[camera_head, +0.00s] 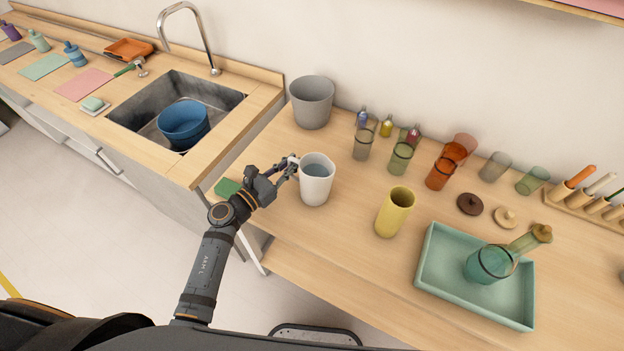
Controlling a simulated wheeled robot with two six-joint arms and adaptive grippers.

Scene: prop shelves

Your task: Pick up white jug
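The white jug (316,184) stands upright on the right-hand wooden counter, with bluish-grey showing inside its open top. Its left side, where the handle is, faces my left gripper (291,168). The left gripper reaches in from the left, with its fingertips at the jug's handle side, touching or very close. The fingers cover the handle, so I cannot tell whether they are closed on it. My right gripper is not in view.
A grey pot (312,103) stands behind the jug and a yellow cup (394,212) to its right. Several glasses and small bottles stand behind. A teal tray (437,280) holds a green glass vessel (489,264). A green sponge (227,187) lies left of the gripper.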

